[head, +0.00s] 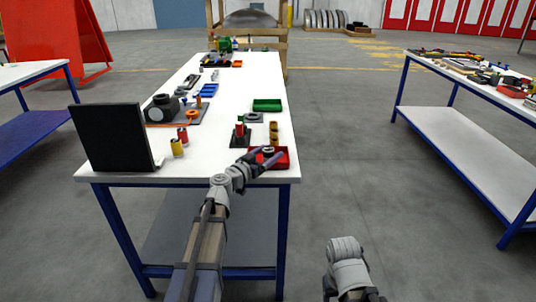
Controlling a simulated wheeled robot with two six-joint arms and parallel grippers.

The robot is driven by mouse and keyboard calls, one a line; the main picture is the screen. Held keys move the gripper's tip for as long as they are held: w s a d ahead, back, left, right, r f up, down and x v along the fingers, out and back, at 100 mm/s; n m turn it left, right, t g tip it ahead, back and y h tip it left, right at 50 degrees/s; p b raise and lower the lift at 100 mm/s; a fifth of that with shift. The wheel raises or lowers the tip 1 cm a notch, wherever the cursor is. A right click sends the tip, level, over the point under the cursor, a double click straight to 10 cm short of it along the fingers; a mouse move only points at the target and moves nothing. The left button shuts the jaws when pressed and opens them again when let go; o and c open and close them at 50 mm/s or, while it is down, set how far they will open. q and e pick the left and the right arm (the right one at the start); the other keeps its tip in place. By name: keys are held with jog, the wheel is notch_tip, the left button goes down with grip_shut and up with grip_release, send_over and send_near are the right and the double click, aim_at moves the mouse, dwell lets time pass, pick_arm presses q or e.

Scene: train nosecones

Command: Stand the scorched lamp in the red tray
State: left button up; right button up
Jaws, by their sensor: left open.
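The red tray (282,161) sits at the near right corner of the white table, partly covered by my left gripper. My left gripper (268,157) is open at the tray, its fingers over the tray's near left part. A small round grey and dark piece (268,150) shows at the tray between or just behind the fingers. It may be the scorched lamp, but it is too small to tell, and I cannot tell whether it stands upright or touches a finger. My right arm shows at the bottom right, with its gripper out of view.
A black panel (110,137) stands at the table's left edge. Open floor lies right of the table.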

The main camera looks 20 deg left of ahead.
pick_arm(q)
jog(key=shift+s+r, duration=0.15)
jog(key=shift+r, duration=0.05)
jog(key=v, duration=1.1)
jog(key=shift+s+a, duration=0.25)
jog(key=shift+s, duration=0.05)
jog(key=shift+f, duration=0.1)
jog(key=s+d+f+m+g+h, duration=0.1)
jog(key=s+d+f+g, duration=0.25)
jog(key=d, duration=0.35)
jog(key=s+d+f+m+g+h, duration=0.1)
jog(key=s+d+f+g, duration=0.15)
jog(key=d+f, duration=0.35)
jog(key=s+d+f+m+g, duration=0.1)
jog(key=s+d+f+g, duration=0.2)
jog(key=d, duration=0.5)
jog(key=s+f+n+g+y, duration=0.3)
jog(key=s+f+g+y, duration=0.5)
jog(key=s, duration=0.6)
jog(key=shift+s+d+f+y, duration=0.2)
jog(key=shift+f+y, duration=0.45)
jog(key=shift+y, duration=0.25)
